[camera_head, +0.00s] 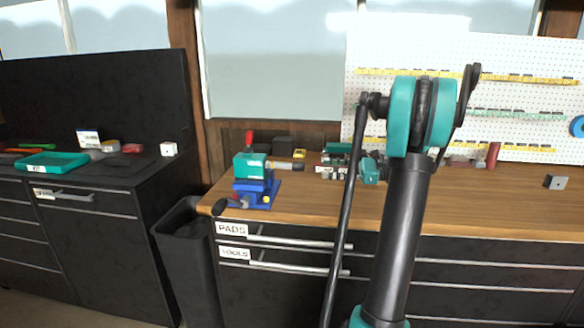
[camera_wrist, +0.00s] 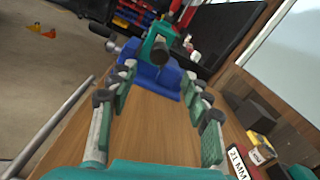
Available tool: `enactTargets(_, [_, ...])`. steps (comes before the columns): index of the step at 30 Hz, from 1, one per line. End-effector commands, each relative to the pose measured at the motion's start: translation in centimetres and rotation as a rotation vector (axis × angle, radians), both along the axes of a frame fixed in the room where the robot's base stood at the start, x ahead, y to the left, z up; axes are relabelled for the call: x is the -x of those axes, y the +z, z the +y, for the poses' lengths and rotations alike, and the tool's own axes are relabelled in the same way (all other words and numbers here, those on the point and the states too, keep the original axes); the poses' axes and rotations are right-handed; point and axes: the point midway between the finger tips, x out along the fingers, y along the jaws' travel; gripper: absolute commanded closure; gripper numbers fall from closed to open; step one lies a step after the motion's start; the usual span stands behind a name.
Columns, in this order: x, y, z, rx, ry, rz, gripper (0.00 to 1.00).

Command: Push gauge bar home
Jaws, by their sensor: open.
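A fixture with a teal upper block (camera_head: 248,168) and a blue base (camera_head: 265,193) stands at the left end of the wooden bench, with a red handle (camera_head: 249,138) on top. In the wrist view the bar's round end (camera_wrist: 160,52) faces me, in front of the teal block (camera_wrist: 150,36) and above the blue base (camera_wrist: 148,72). My gripper (camera_wrist: 160,97) is open and empty, short of the bar end and roughly lined up with it. How deep the bar sits is hidden.
The wooden bench (camera_head: 480,205) is largely clear. A black bin (camera_head: 185,265) stands below its left end.

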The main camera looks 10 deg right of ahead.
Motion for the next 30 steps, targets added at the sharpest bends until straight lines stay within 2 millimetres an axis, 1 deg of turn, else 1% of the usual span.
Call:
enactTargets(1, [-0.3, 0.0, 1.2, 0.0, 0.004, 0.0, 0.51])
enactTargets(9, [-1.9, 0.0, 6.3, 0.001, 0.004, -0.001, 0.51])
enactTargets(15, [-3.0, 0.0, 9.8, 0.001, 0.004, -0.001, 0.51])
enactTargets(18, [-3.5, 0.0, 11.1, 0.002, 0.003, 0.0, 0.51])
enactTargets(24, [-4.0, 0.0, 12.5, 0.001, 0.001, -0.001, 0.51])
enactTargets(30, [-4.1, 0.0, 12.7, 0.001, 0.0, -0.001, 0.51])
